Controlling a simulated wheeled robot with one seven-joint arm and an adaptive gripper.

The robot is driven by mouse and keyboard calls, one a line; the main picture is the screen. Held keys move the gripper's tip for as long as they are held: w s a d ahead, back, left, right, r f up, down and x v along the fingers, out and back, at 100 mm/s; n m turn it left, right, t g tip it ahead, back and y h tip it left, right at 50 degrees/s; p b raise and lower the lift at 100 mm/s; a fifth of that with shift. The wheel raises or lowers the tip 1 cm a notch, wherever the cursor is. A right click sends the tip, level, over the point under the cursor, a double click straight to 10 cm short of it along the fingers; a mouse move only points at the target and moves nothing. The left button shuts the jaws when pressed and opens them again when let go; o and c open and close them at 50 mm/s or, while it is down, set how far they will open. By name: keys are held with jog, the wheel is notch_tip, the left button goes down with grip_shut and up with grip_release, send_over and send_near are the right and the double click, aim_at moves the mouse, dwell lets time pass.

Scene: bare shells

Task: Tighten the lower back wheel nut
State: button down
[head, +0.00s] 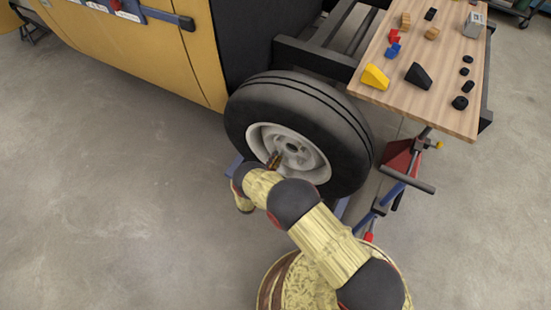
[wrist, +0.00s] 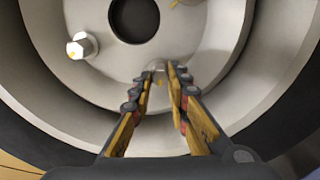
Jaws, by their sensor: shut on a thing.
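The wheel (head: 256,99) is a black tyre with a pale grey rim, mounted on the yellow vehicle. In the wrist view the wheel hub (wrist: 195,38) fills the top, with a dark round centre hole. My gripper (wrist: 160,70) reaches to the hub below this hole, its two fingertips closed around a wheel nut (wrist: 158,66). The fingertips hide most of that nut. Another hex nut (wrist: 80,46) with a yellow mark sits free to the left. In the head view my gripper (head: 274,160) is at the left part of the hub, and the held nut cannot be made out.
A wooden table (head: 455,112) at the right holds a yellow wedge (head: 375,77), a black wedge (head: 418,75) and several small blocks. A red and blue stand (head: 398,165) is below it. The yellow vehicle body (head: 140,55) is at upper left. The floor at left is clear.

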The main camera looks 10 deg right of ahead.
jog(key=m, duration=1)
jog(key=shift+f+m, duration=0.1)
jog(key=shift+m, duration=0.3)
dwell(0.3)
jog(key=c, duration=1.7)
grip_release()
jog(key=v, duration=1.2)
